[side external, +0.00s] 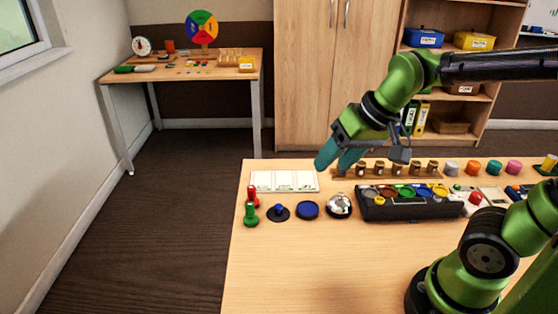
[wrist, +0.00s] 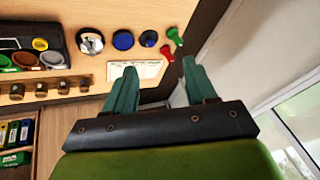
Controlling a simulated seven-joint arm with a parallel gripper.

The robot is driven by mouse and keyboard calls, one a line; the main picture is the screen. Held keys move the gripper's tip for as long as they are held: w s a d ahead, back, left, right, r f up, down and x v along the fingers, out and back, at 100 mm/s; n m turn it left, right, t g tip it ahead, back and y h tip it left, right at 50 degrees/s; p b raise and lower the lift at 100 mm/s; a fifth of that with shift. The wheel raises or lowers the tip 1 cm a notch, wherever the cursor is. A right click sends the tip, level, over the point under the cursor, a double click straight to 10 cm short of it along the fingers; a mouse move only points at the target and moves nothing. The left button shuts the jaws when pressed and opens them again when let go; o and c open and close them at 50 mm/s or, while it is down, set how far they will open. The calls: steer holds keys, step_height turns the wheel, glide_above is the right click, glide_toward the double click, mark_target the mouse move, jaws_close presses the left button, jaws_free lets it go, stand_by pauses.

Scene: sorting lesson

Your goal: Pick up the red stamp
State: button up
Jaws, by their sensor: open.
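The red stamp (side external: 253,196) stands near the left edge of the table, just behind a green stamp (side external: 251,214). In the wrist view the red stamp (wrist: 166,52) shows between and beyond my fingertips, beside the green stamp (wrist: 175,36). My gripper (side external: 338,161) is open and empty. It hangs above the back of the table, to the right of the red stamp and apart from it. In the wrist view my gripper's two teal fingers (wrist: 158,68) are spread with nothing between them.
A white card (side external: 284,181) lies between my gripper and the stamps. A blue-knobbed piece (side external: 279,212), a blue disc (side external: 308,209) and a silver bell (side external: 339,205) stand in front. A black tray (side external: 412,211) and a rack of small jars (side external: 397,170) are to the right.

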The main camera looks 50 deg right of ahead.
steer(key=w+f+n+g, duration=0.1)
steer(key=w+g, duration=0.1)
steer(key=w, duration=0.8)
steer(key=n+g+h, duration=0.2)
steer(key=n+g, duration=0.1)
glide_above(251, 187)
step_height(251, 187, down, 4)
steer(key=f, duration=1)
steer(key=shift+s+d+f, duration=0.3)
steer(key=shift+d, duration=0.05)
steer(key=shift+w+a+f, duration=0.15)
steer(key=shift+f, duration=1.3)
steer(key=shift+w+a+f, duration=0.15)
steer(key=shift+f, duration=1.3)
steer(key=shift+c, duration=0.5)
jaws_close()
